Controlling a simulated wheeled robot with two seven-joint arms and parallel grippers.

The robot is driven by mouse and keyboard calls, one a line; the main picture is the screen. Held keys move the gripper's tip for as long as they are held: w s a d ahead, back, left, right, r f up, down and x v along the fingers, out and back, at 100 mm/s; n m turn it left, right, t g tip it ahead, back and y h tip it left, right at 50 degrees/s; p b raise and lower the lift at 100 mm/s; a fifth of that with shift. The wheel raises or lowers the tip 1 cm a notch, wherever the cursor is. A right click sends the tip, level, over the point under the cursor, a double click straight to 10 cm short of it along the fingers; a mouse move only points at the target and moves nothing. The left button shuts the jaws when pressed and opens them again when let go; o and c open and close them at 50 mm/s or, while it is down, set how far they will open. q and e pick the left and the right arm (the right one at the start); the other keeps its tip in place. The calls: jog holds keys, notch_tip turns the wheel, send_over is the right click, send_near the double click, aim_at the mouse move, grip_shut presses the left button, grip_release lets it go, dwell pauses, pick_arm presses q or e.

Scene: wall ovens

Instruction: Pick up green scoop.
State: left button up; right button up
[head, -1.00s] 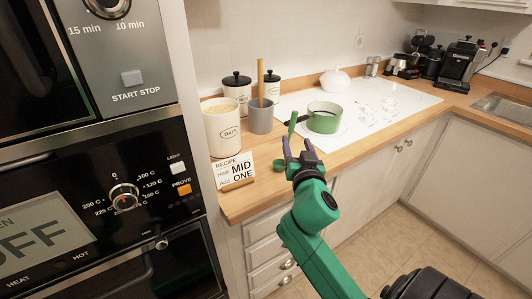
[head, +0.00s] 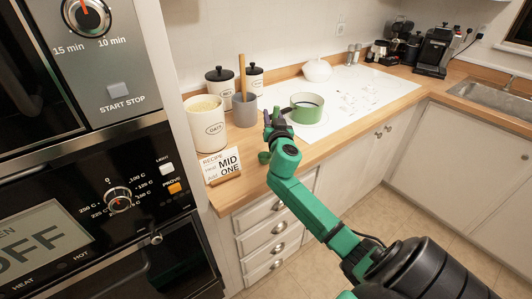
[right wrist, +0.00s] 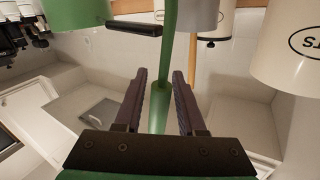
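The green scoop (head: 264,157) is at the counter's front edge in the head view, just left of my right gripper, which partly hides it. In the right wrist view its green handle (right wrist: 167,60) runs from the top edge down between the two fingers. My right gripper (head: 272,118) reaches over the counter edge. Its dark fingers (right wrist: 160,80) stand on either side of the handle, with narrow gaps visible, so it looks open around the scoop. My left gripper is not in view.
A green pot (head: 306,114) stands on the white hob just behind the gripper. Ovens fill the left side.

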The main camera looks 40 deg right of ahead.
grip_shut()
dwell(1.2)
